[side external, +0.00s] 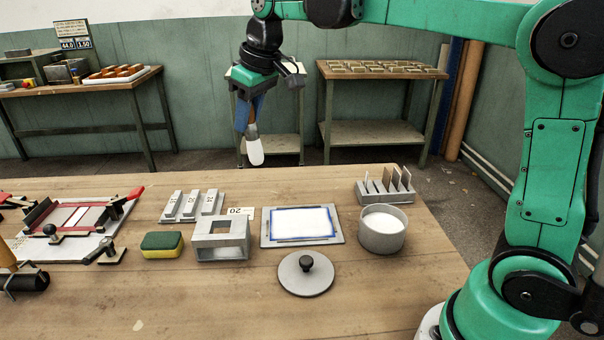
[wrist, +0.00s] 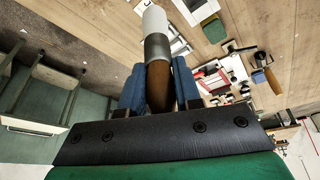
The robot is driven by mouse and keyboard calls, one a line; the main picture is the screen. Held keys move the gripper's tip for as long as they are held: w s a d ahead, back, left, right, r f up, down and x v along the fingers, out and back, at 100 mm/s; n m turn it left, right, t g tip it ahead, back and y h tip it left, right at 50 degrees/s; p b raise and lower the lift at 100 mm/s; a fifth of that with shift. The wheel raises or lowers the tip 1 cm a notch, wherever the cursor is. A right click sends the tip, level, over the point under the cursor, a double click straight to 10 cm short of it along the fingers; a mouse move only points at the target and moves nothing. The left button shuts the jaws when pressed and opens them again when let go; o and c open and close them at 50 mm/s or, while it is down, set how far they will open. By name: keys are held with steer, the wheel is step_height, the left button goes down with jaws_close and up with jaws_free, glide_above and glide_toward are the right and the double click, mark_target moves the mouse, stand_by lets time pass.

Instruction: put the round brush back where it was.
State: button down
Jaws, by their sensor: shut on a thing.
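My gripper (side external: 250,108) is shut on the round brush (side external: 254,148) and holds it in the air above the far edge of the table. The brush has a brown handle, a grey metal band and white bristles, and hangs bristles down, slightly tilted. In the wrist view the brush (wrist: 157,55) sticks out between the blue fingers (wrist: 160,88), which grip its brown handle. A round grey pot (side external: 382,236) with white contents stands at the right of the table. Its likely lid, a grey disc with a black knob (side external: 306,275), lies in front of the pot.
A grey plate with a blue-edged white sheet (side external: 301,226), a grey block with a square opening (side external: 220,242), a yellow-green sponge (side external: 162,245), numbered grey blocks (side external: 193,206) and a slotted rack (side external: 385,190) stand on the table.

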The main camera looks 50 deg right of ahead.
steer(key=w+a+r+t, duration=0.1)
steer(key=w+a+r, duration=0.1)
steer(key=a+r, duration=0.35)
steer(key=shift+m, duration=0.4)
steer(key=f, duration=0.7)
steer(key=a+f, duration=0.1)
steer(key=f, duration=1.3)
steer(key=shift+w+a+f, duration=0.1)
steer(key=shift+w+a, duration=0.05)
steer(key=shift+a, duration=0.1)
steer(key=shift+f, duration=0.15)
steer(key=c, duration=0.6)
jaws_free()
